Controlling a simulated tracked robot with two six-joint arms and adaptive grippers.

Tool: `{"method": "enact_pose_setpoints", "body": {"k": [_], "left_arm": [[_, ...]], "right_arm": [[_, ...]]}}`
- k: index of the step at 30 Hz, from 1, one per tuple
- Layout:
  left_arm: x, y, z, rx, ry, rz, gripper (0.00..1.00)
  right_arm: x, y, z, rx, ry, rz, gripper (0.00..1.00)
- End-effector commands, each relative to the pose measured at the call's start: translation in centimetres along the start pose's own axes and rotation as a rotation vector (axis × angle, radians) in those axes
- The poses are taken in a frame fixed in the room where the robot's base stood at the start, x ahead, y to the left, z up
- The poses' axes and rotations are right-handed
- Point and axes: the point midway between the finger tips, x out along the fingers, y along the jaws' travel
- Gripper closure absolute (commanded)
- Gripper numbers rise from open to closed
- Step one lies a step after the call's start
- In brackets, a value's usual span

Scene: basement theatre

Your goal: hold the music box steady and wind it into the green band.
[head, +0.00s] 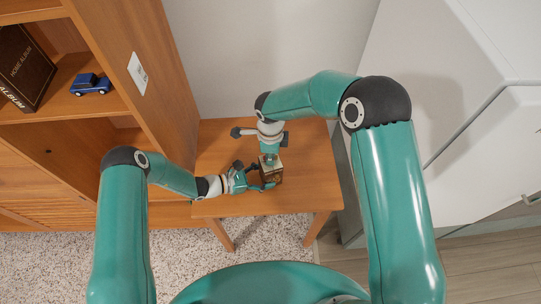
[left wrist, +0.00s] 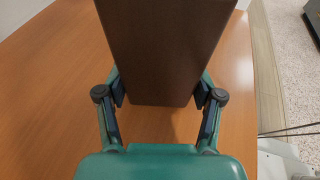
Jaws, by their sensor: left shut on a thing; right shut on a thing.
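The music box (head: 272,177) is a small brown box on the wooden table (head: 318,190). In the left wrist view the music box (left wrist: 163,50) fills the space between the fingers as a dark brown block. My left gripper (head: 260,184) comes from the left and is shut on the sides of the box. It also shows in the left wrist view (left wrist: 160,97), with a pad against each side. My right gripper (head: 270,157) points down from above and is shut at the top of the box, apparently on its winding key, which is hidden. No green band can be made out.
A wooden shelf unit (head: 165,80) stands to the left, holding a blue toy car (head: 90,84) and a dark album (head: 24,66). A white cabinet (head: 470,120) stands to the right. The table's right part and front edge are clear.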

Motion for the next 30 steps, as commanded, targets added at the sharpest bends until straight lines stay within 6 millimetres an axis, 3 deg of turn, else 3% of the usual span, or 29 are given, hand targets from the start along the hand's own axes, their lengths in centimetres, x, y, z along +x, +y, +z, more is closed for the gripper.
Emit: {"method": "enact_pose_setpoints", "body": {"k": [15, 30], "left_arm": [[-0.08, 0.04, -0.15, -0.004, 0.003, 0.002, 0.84], [-0.08, 0.06, -0.16, -0.004, 0.003, 0.003, 0.84]], "right_arm": [[-0.01, -0.08, -0.14, 0.316, 0.002, 0.0, 1.0], [-0.01, -0.05, -0.14, 0.484, 0.002, 0.0, 1.0]]}}
